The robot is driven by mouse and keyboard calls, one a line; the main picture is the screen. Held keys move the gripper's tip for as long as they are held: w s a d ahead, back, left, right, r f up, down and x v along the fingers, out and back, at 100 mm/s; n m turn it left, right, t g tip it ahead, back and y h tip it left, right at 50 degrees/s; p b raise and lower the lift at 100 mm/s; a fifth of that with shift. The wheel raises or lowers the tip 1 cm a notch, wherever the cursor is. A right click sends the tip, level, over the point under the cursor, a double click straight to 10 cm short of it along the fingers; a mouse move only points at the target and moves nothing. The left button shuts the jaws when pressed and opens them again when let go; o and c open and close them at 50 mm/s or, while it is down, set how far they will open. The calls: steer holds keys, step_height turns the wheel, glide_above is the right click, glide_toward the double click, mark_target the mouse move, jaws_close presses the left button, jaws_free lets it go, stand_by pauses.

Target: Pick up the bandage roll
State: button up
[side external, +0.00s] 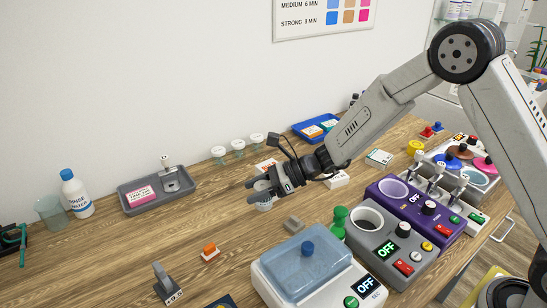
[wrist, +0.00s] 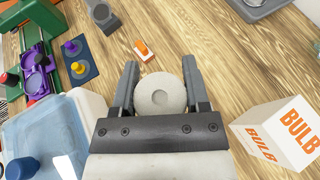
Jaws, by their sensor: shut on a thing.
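The bandage roll (wrist: 160,95) is an off-white cylinder with a round dimple in its end. My gripper (wrist: 160,66) is shut on it, one finger on each side in the wrist view. In the side view my gripper (side external: 254,191) is over the middle of the wooden table, and the fingers partly hide the bandage roll (side external: 265,205). I cannot tell whether the roll touches the table.
A white bulb box (wrist: 280,134) stands right of my gripper in the wrist view. A lidded bath with a blue knob (side external: 303,265), a green piece (side external: 339,221) and a grey heater unit (side external: 385,246) stand nearby. A grey tray (side external: 155,190) lies left.

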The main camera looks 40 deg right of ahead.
steer(key=s+d+r, duration=0.1)
steer(key=s+r, duration=0.1)
steer(key=s, duration=0.3)
steer(key=shift+s+d+r, duration=0.35)
steer(key=shift+s, duration=0.05)
steer(key=shift+d, duration=0.1)
stand_by(0.3)
